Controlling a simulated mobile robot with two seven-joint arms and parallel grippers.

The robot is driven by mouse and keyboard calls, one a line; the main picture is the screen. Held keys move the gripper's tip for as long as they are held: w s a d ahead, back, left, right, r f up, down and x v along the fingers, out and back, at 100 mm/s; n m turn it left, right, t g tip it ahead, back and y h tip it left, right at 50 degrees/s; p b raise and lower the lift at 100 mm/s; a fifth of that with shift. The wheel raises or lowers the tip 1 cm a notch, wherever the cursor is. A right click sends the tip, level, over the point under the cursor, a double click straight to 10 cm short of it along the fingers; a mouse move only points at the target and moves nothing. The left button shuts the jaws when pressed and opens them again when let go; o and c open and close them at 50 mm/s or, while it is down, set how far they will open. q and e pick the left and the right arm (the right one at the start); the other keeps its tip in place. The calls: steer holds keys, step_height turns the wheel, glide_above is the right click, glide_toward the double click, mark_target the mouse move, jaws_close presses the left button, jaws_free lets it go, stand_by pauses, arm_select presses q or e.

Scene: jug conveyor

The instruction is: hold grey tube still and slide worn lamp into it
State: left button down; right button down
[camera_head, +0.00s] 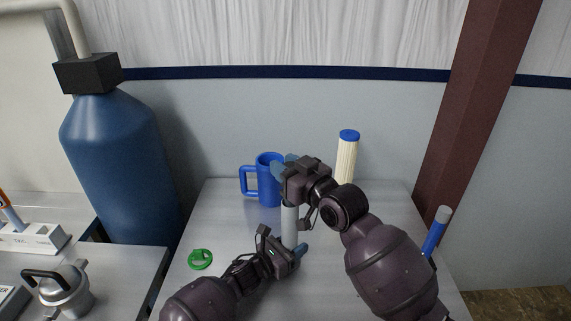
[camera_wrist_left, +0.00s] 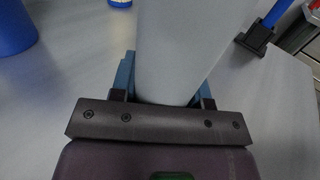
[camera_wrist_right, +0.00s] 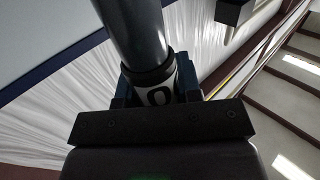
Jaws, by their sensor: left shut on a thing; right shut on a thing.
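The grey tube (camera_head: 289,226) stands upright above the table in the head view. My left gripper (camera_head: 297,250) is shut around its lower part; the pale tube also fills the middle of the left wrist view (camera_wrist_left: 180,45). My right gripper (camera_head: 287,172) is directly above the tube. In the right wrist view it is shut on a dark cylinder with a black-and-white marked collar (camera_wrist_right: 158,92), which looks like the worn lamp. In the head view the lamp is hidden by the right gripper, so I cannot tell whether its end is inside the tube.
A blue mug (camera_head: 268,185) stands just behind the grippers. A cream ribbed cylinder with a blue cap (camera_head: 347,155) is behind my right arm. A green ring (camera_head: 200,259) lies on the left of the table (camera_head: 222,215). A blue stick with a grey end (camera_head: 437,230) stands at the right edge.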

arm_select(q)
steer(key=shift+a+f, duration=0.1)
steer(key=shift+f, duration=0.2)
arm_select(e)
steer(key=shift+f, duration=1.8)
steer(key=c, duration=0.7)
jaws_free()
steer(key=v, duration=1.2)
arm_select(q)
steer(key=c, duration=0.5)
jaws_free()
steer(key=shift+r, duration=0.15)
